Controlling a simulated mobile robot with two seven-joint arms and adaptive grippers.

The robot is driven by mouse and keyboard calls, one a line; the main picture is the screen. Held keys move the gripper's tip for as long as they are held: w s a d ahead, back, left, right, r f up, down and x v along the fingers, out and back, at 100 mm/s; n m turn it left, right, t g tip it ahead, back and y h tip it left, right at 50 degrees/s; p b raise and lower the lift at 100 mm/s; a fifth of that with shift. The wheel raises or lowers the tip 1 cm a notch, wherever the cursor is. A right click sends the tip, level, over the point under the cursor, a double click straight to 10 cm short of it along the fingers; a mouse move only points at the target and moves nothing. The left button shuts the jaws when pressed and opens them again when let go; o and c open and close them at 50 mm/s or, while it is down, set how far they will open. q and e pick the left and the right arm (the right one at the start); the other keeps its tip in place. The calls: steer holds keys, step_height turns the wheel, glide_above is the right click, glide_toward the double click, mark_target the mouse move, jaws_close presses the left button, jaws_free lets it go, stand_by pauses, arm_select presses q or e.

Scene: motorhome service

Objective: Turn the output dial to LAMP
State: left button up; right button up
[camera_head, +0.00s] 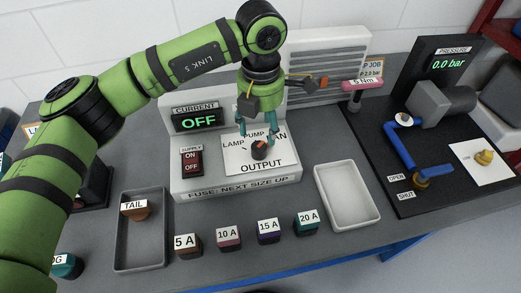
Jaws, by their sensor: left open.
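The output dial (259,149) is a dark round knob with an orange mark, on a white plate (270,166) labelled OUTPUT. LAMP, PUMP and a partly hidden label ending in AN stand above the dial. I cannot tell exactly which label the mark points to. My left gripper (257,138) comes down from above, open, with its teal fingers close over the dial. I cannot tell whether they touch it. The panel's display (196,121) reads OFF under CURRENT. My right gripper is not in view.
A red ON/OFF supply switch (191,162) sits left of the dial. Several labelled fuses, such as the 15 A one (268,232), stand in front. An empty white tray (347,197) is at right, a grey tray (141,258) at left. A pink-handled tool (360,86) is behind right.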

mark_target(260, 145)
arm_select(q)
steer(key=shift+w+f, duration=0.1)
steer(key=shift+f, duration=0.4)
step_height(260, 145, down, 6)
steer(key=p, duration=0.3)
steer(key=shift+r, duration=0.25)
steer(key=shift+f, duration=0.35)
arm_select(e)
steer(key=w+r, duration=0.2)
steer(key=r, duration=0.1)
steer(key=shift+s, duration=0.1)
arm_select(q)
steer(key=c, duration=1.1)
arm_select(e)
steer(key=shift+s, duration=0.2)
